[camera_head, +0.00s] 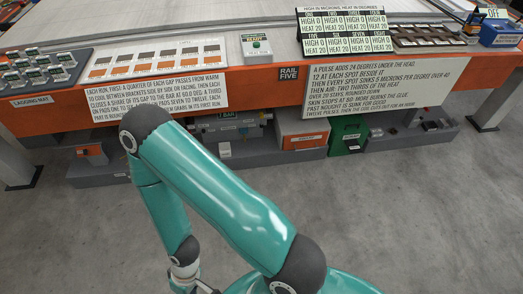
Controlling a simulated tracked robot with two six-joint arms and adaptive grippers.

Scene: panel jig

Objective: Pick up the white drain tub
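I cannot clearly make out a white drain tub. A small white labelled item (225,149) stands at the front of the low shelf under the bench, and I cannot tell whether it is the tub. One teal arm of mine crosses the middle of the view, its wrist hanging at the lower left. I take it for my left arm. Only a dark bit of its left gripper (206,288) shows at the bottom edge, well short of the shelf, and its fingertips are cut off. My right gripper is not in view.
The orange-edged bench (255,92) runs across the back, with sign boards hanging over its front. On the low shelf are an orange box (302,128), a green box (346,138) and a grey-blue unit (197,132). The grey floor (430,215) in front is clear.

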